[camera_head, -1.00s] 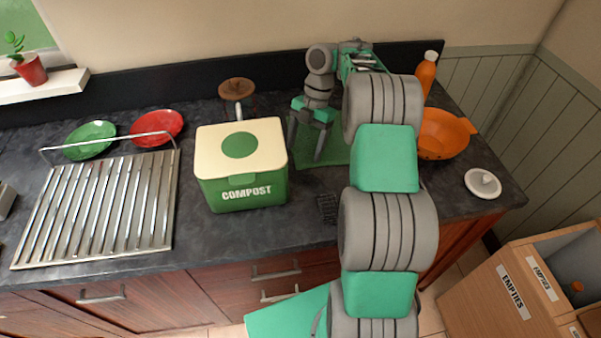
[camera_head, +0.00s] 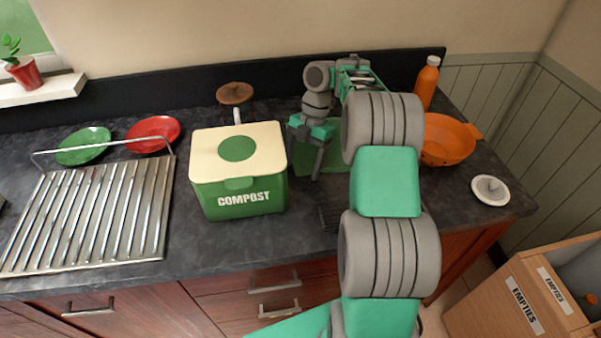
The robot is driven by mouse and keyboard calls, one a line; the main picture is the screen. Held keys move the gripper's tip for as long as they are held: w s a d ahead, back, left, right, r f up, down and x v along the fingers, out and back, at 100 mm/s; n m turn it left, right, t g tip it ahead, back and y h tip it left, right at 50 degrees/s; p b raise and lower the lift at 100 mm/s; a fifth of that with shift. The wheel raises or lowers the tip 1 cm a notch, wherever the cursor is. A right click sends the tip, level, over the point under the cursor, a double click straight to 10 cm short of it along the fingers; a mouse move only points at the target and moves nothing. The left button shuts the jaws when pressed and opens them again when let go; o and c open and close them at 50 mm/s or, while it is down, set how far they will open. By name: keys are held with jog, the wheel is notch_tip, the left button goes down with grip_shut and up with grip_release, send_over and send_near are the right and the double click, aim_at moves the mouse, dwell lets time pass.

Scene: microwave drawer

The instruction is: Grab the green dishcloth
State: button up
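The green dishcloth (camera_head: 337,157) lies flat on the dark counter, behind and to the right of the compost bin. My arm hides its right part. My gripper (camera_head: 304,168) points down over the left part of the cloth. Its right finger shows clearly, with the tip low near the cloth's front edge. Its left finger is hard to make out beside the bin's edge. The fingers look spread, with no cloth bunched between them. Whether the tip touches the cloth I cannot tell.
The compost bin (camera_head: 240,198) stands close to the left of my gripper. An orange bowl (camera_head: 445,140), an orange bottle (camera_head: 427,84) and a white lid (camera_head: 490,190) are at the right. A metal rack (camera_head: 90,215) and red (camera_head: 153,134) and green (camera_head: 83,146) plates are at the left.

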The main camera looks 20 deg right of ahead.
jog(key=c, duration=1.4)
jog(key=shift+r, duration=0.2)
jog(key=shift+c, duration=0.5)
notch_tip(320, 180, up, 12)
jog(key=p, duration=1)
jog(key=shift+f+p, duration=0.1)
jog(key=shift+p, duration=0.3)
grip_shut()
jog(key=shift+f, duration=0.15)
